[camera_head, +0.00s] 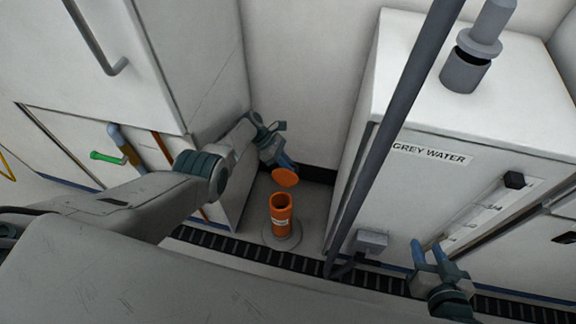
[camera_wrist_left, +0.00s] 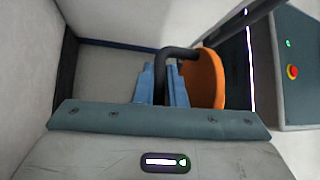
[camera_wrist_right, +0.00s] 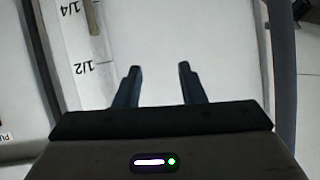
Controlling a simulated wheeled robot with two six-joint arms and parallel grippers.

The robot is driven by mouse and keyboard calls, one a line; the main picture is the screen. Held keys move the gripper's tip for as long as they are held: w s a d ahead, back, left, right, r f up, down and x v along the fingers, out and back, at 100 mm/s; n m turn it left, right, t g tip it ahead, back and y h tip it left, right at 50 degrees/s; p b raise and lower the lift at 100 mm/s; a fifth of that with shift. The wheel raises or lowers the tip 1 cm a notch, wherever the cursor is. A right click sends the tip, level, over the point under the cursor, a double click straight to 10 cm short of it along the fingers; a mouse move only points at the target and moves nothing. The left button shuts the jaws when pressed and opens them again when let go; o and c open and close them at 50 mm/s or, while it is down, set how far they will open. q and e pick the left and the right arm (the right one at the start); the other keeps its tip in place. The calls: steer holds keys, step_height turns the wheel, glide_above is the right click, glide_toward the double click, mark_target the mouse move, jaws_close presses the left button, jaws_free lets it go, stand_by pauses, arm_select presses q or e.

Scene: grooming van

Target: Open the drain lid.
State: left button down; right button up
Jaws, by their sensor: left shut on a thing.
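The orange drain pipe (camera_head: 281,214) stands upright on a round floor flange, and its dark open mouth shows at the top. The orange drain lid (camera_head: 286,177) is tilted up above and apart from the pipe mouth. In the left wrist view the lid (camera_wrist_left: 207,78) is an orange disc with a dark bent handle (camera_wrist_left: 176,53). My left gripper (camera_head: 284,163) is shut on that handle, which passes between its blue fingers (camera_wrist_left: 163,84). My right gripper (camera_head: 428,248) is open and empty in front of the grey water tank; its fingers (camera_wrist_right: 158,72) stand apart in the right wrist view.
The white grey water tank (camera_head: 459,177) stands to the right, with a level gauge and a grey capped port (camera_head: 468,68) on top. A grey pole (camera_head: 391,127) runs diagonally before it. A white cabinet (camera_head: 190,60) bounds the left. A slotted floor grate (camera_head: 232,249) runs in front.

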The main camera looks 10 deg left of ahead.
arm_select(q)
steer(key=shift+s+f, duration=0.1)
steer(key=c, duration=1.5)
jaws_free()
